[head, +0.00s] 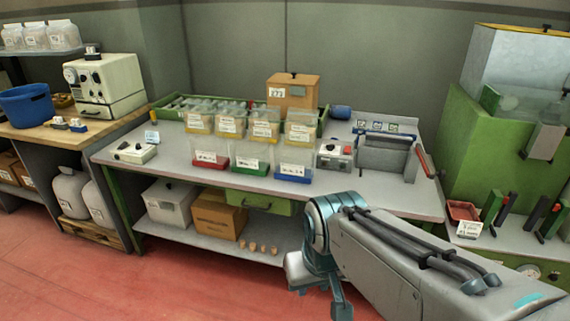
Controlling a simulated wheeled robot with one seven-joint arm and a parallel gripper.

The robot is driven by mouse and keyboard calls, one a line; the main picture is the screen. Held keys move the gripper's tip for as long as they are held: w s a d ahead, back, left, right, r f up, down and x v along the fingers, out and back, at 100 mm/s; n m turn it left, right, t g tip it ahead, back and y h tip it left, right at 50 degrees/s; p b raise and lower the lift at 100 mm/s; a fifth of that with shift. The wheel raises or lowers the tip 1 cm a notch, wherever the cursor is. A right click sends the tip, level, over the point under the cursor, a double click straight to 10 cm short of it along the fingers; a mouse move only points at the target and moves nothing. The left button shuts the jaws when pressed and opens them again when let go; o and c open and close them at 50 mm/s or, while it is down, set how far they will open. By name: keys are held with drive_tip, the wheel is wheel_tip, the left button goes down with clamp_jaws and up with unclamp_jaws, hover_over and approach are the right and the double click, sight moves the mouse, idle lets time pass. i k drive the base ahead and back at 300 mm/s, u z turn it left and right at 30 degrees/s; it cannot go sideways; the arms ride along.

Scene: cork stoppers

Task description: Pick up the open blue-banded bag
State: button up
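A clear bag with a blue band (293,177) along its bottom and a white label stands at the front of the grey bench top. Clear bags with a green band (248,170) and a red band (209,172) stand to its left. Whether the blue-banded bag's top is open is too small to tell. My gripper (325,292) hangs low in front of the bench, below and right of the blue-banded bag and well apart from it. Its fingers are not clear enough to show whether they are open or shut.
Several yellow-banded clear bags (231,125) stand behind the three bags. A grey switch box (334,155) and a sealing machine (384,158) stand to the right. A small white device (134,153) is at left. Cork stoppers (253,247) stand on the lower shelf. Red floor (150,285) is clear.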

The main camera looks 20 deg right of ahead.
sight(294, 154)
drive_tip(key=u, duration=0.95)
drive_tip(key=i, duration=1.5)
drive_tip(key=z, duration=0.7)
drive_tip(key=i, duration=0.8)
drive_tip(key=z, duration=1.35)
drive_tip(key=i, duration=0.35)
drive_tip(key=z, duration=0.25)
